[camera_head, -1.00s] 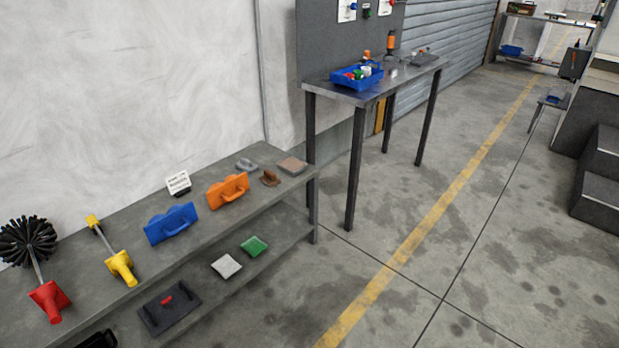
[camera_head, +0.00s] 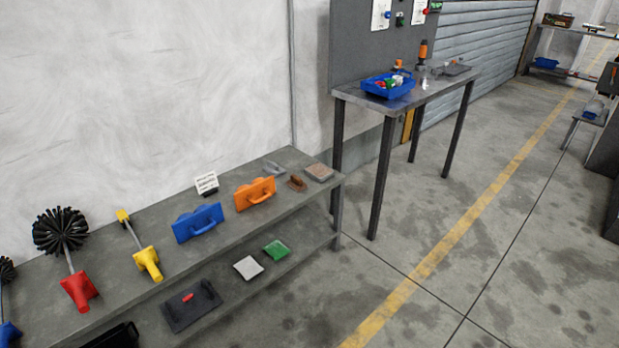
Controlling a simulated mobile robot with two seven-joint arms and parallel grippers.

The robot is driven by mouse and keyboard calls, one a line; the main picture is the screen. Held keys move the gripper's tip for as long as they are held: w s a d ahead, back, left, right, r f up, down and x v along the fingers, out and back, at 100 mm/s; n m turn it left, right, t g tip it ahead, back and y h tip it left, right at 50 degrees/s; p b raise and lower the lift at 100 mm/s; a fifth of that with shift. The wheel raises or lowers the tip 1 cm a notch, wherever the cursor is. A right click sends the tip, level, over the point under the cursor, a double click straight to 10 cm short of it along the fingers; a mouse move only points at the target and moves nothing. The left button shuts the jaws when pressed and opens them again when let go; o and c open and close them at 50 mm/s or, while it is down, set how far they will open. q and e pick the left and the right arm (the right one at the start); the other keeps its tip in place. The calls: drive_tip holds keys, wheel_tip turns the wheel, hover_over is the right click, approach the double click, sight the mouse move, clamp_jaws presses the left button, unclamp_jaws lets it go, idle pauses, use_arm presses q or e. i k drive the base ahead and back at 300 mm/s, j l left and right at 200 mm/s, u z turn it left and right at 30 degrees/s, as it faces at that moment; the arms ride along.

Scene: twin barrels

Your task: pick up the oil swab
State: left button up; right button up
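On the top of a grey shelf unit along the wall lie several long-handled tools. One has a yellow handle (camera_head: 148,262), a thin rod and a small yellow head (camera_head: 123,216). One has a red handle (camera_head: 80,290) and a round black bristle head (camera_head: 61,231). At the left edge a tool with a blue handle (camera_head: 8,334) is partly cut off. I cannot tell for certain which is the oil swab; the small yellow head looks most like a swab. Neither of my grippers is in view.
Blue (camera_head: 198,223) and orange (camera_head: 255,194) handled floats stand right of the tools, by a small sign (camera_head: 206,184). The lower shelf holds a dark board (camera_head: 191,306) and white and green pads. A metal table (camera_head: 430,88) carries a blue bin (camera_head: 388,86).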

sight(295, 183)
drive_tip(key=i+l+u, duration=0.3)
drive_tip(key=i+l, duration=2.1)
drive_tip(key=i, duration=0.2)
